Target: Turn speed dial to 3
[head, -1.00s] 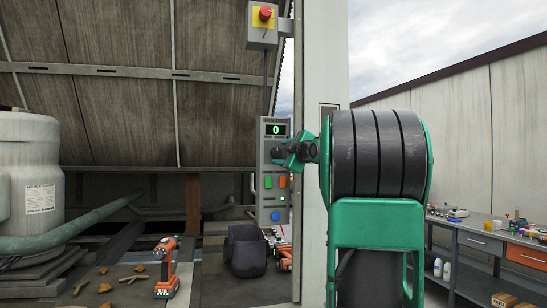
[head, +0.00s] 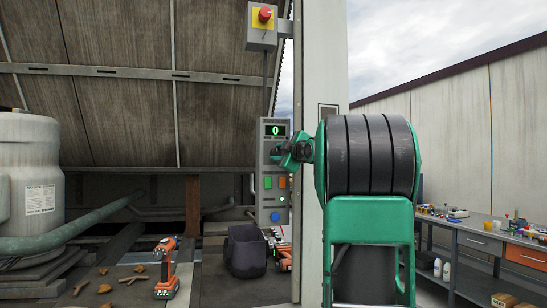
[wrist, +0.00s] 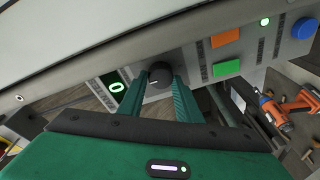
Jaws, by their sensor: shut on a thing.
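The control panel (head: 264,205) hangs on the post, with a green display (head: 275,130) reading 0. The speed dial (wrist: 158,76) is a round black knob with a pale pointer line, and it sits beside the display in the wrist view. My gripper (wrist: 161,82) is shut on the dial, with one green finger on each side of it. In the head view my gripper (head: 284,153) reaches the panel from the right and hides most of the dial. The dial's scale marks cannot be read.
A green button (head: 268,182), an orange button (head: 282,182) and a blue button (head: 275,216) lie below the dial. A red emergency stop (head: 264,14) is above. A dark bag (head: 245,250) and a drill (head: 166,268) are below. A workbench (head: 480,237) stands right.

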